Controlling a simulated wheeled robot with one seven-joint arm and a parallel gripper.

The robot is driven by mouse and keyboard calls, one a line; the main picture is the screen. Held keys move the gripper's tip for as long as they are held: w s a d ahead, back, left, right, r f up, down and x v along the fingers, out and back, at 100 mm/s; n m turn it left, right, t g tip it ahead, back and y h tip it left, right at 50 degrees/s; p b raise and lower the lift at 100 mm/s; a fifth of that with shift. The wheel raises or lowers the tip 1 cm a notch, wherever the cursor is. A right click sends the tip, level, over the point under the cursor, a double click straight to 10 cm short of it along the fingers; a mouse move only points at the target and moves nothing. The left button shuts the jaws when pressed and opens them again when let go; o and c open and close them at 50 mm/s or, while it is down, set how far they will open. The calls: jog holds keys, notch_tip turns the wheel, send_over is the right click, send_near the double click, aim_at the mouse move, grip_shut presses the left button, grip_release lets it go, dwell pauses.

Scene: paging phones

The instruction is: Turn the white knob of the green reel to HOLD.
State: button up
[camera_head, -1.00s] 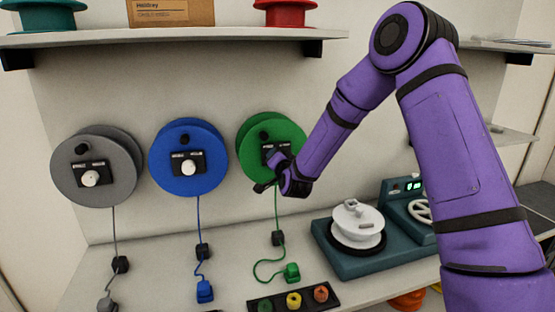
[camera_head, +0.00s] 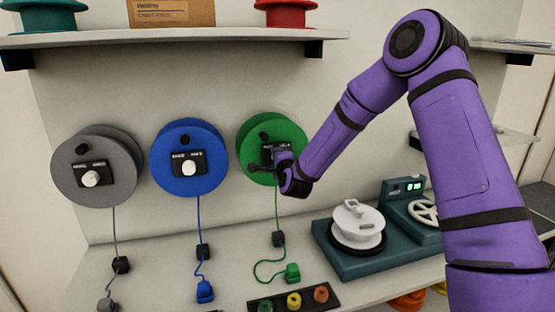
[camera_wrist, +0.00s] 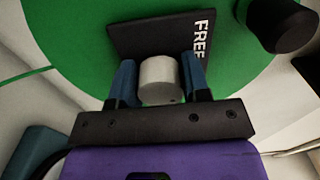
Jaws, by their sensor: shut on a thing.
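The green reel (camera_head: 262,127) is mounted on the wall, right of the blue and grey reels. It also fills the top of the wrist view (camera_wrist: 70,25). Its white knob (camera_wrist: 158,80) sits on a black plate (camera_wrist: 140,35) whose visible end reads FREE. The other end of the lettering is hidden. My gripper (camera_wrist: 160,85) is shut on the white knob, with one blue finger on each side of it. In the head view my wrist covers the knob and the lower right of the reel.
The blue reel (camera_head: 189,140) and grey reel (camera_head: 115,190) hang to the left. A black crank handle (camera_wrist: 285,25) sticks out near my gripper. A green cord runs down to a green plug (camera_head: 292,273). A teal machine with a white spool (camera_head: 358,228) stands right on the counter.

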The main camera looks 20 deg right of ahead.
jog(key=shift+m, duration=0.3)
jog(key=o, duration=0.9)
jog(key=s, duration=1)
jog(key=shift+s, duration=0.4)
